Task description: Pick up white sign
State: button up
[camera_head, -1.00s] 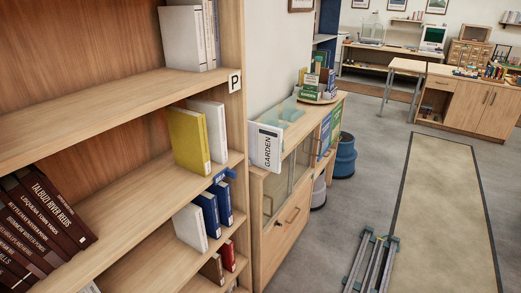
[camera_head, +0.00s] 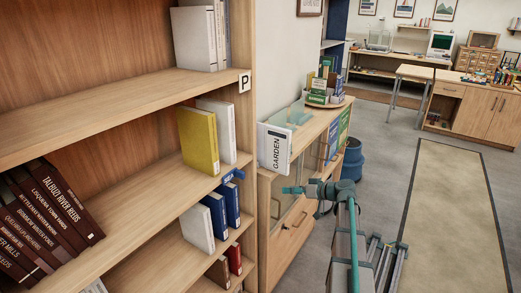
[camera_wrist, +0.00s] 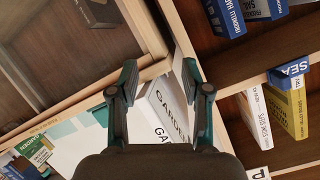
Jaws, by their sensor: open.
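The white sign (camera_head: 273,147), lettered GARDEN, stands upright at the near end of the low wooden cabinet's top, beside the tall bookcase. In the wrist view the sign (camera_wrist: 160,112) shows below the fingertips, between the two fingers, with its lower part hidden by my gripper's body. My gripper (camera_head: 291,190) is in front of the cabinet, lower than the sign and a little to its right in the head view. In the wrist view my gripper (camera_wrist: 159,76) has its fingers spread with nothing held between them. I cannot tell the remaining distance in depth.
The tall bookcase (camera_head: 110,115) holds books on the left; its edge is close to the sign. A small P label (camera_head: 244,82) is on its shelf edge. The low cabinet (camera_head: 287,232) carries a book display (camera_head: 322,90) farther back. Open floor lies to the right.

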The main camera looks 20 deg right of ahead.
aim_at(289, 152)
jog(key=d+r+n+t, duration=0.1)
jog(key=r, duration=0.3)
jog(key=w+d+r+n+t+y, duration=0.1)
jog(key=r+n, duration=0.1)
jog(key=r, duration=0.2)
jog(key=w+d+r+n+t, duration=0.1)
jog(key=d+r, duration=0.1)
jog(key=r, duration=0.2)
jog(key=shift+w+d+r+n+y, duration=0.1)
jog(key=shift+r+n+y, duration=0.2)
jog(key=shift+w+r, duration=0.1)
jog(key=shift+r, duration=0.15)
jog(key=p+x, duration=0.2)
jog(key=x, duration=0.3)
jog(key=shift+w+r, duration=0.1)
jog(key=shift+w, duration=0.15)
jog(key=p+x, duration=0.2)
jog(key=x, duration=0.2)
jog(key=shift+w+r+p, duration=0.3)
jog(key=shift+p, duration=0.1)
jog(key=shift+w+a+f, duration=0.1)
jog(key=shift+w+a, duration=0.1)
jog(key=shift+a, duration=0.1)
grip_shut()
